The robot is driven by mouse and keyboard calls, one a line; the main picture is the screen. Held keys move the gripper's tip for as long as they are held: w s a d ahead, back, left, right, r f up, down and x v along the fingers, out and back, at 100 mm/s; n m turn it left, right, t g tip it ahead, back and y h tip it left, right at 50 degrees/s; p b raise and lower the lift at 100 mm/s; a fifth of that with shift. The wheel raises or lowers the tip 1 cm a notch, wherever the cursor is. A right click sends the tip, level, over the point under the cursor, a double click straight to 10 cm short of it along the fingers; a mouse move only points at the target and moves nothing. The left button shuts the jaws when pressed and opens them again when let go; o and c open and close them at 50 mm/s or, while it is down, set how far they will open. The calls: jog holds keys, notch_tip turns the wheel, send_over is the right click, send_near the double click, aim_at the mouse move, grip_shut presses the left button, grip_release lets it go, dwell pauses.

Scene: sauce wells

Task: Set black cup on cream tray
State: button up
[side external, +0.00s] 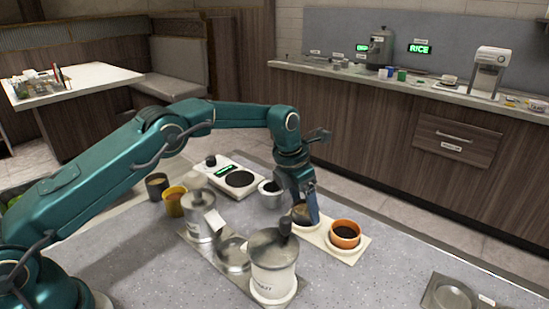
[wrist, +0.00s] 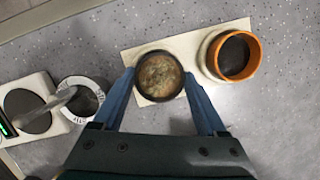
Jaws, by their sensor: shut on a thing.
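The black cup (side external: 300,212) has a brownish, mottled content that shows in the wrist view (wrist: 158,76). My gripper (side external: 311,212) is shut on it, with one blue finger on each side of its rim. The cup is upright at the left end of the cream tray (side external: 357,254), which also shows in the wrist view (wrist: 178,45). I cannot tell whether its base touches the tray. An orange cup (side external: 345,229) with dark liquid stands on the tray's other end, on a pale round base; the wrist view shows it too (wrist: 254,57).
A lidded steel pot (side external: 273,250) and another steel canister (side external: 200,225) stand left of the tray. A white hot plate (side external: 225,168), a steel pot (side external: 268,198) and a yellow mug (side external: 174,205) are behind. A metal tray (side external: 455,297) lies front right; the counter between is clear.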

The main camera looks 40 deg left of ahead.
jog(key=shift+f, duration=0.2)
jog(key=o, duration=1.4)
jog(key=shift+c, duration=0.2)
jog(key=shift+r, duration=0.1)
